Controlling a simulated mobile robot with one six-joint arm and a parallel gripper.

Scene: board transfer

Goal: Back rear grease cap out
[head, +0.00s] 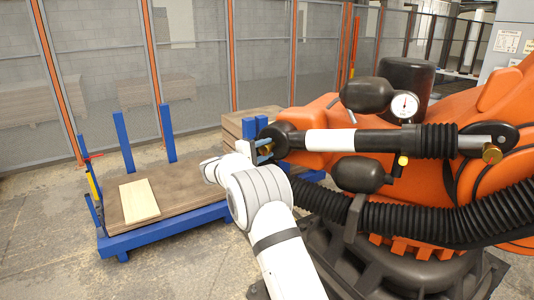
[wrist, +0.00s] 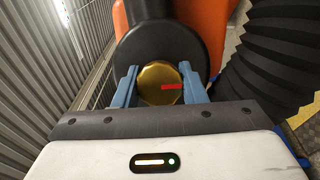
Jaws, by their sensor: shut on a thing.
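The rear grease cap, a round brass cap (wrist: 152,76), sits in the dark round end (wrist: 150,45) of the orange machine's cylinder. A red mark on its face points to the right in the wrist view. My gripper (wrist: 159,86) has its blue fingers on the left and right sides of the cap and is shut on it. In the head view my gripper (head: 264,152) is at the left end of the white and black cylinder, and the cap is mostly hidden. Whether the cap has backed out of its seat I cannot tell. Another brass cap (head: 491,153) shows at the cylinder's right end.
The orange machine (head: 440,200) fills the right side, with a pressure gauge (head: 404,105) above the cylinder and a black ribbed hose (head: 430,222) below. A blue cart (head: 170,232) bearing boards stands at left. A mesh fence (head: 270,50) runs behind.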

